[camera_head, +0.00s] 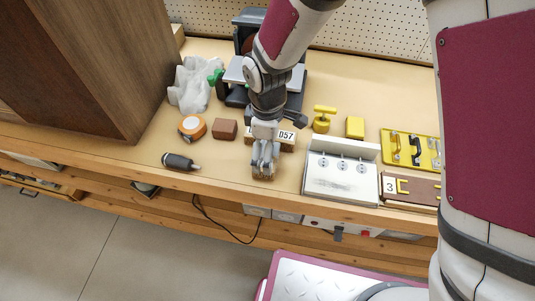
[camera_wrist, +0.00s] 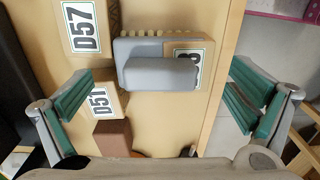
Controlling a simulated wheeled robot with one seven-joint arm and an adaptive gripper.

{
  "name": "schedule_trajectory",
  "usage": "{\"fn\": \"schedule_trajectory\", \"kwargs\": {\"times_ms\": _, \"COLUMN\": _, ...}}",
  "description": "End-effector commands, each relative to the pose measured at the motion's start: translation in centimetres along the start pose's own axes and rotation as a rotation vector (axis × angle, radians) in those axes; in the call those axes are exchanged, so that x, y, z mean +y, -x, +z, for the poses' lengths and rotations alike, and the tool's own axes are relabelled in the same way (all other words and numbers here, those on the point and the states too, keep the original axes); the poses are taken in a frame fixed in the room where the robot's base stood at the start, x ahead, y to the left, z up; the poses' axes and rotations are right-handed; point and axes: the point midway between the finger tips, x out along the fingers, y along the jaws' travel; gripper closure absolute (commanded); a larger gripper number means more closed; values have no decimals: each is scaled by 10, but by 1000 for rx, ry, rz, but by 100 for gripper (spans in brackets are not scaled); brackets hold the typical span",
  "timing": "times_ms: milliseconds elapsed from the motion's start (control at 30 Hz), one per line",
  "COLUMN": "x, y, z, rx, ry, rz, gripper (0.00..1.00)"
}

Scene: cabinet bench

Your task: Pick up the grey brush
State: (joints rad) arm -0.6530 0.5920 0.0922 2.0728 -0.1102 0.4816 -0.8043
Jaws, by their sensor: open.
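The grey brush (camera_wrist: 160,74) lies on the bench in the wrist view, with a raised grey grip on a flat grey back and pale bristles along its far edge. It overlaps a tan block (camera_wrist: 184,46) whose white label is partly covered. My gripper (camera_wrist: 160,96) is open and empty, its teal-padded fingers apart, one on the left and one on the right of the brush. In the head view my gripper (camera_head: 264,171) is low over the front edge of the bench, and I cannot make out the brush there.
Tan labelled blocks (camera_wrist: 88,26) lie close to the brush, with a brown block (camera_head: 225,129) nearby. A white panel with dials (camera_head: 340,178) stands just right of my gripper. A dark cylindrical tool (camera_head: 178,161) and an orange round item (camera_head: 192,127) lie left.

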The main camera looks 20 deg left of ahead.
Motion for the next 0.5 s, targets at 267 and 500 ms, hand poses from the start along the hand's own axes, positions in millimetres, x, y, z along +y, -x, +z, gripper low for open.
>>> {"fn": "schedule_trajectory", "kwargs": {"times_ms": 267, "x": 0, "y": -6, "z": 0, "rx": 0, "ry": 0, "rz": 1, "gripper": 0}}
{"fn": "schedule_trajectory", "kwargs": {"times_ms": 500, "x": 0, "y": -6, "z": 0, "rx": 0, "ry": 0, "rz": 1, "gripper": 45}}
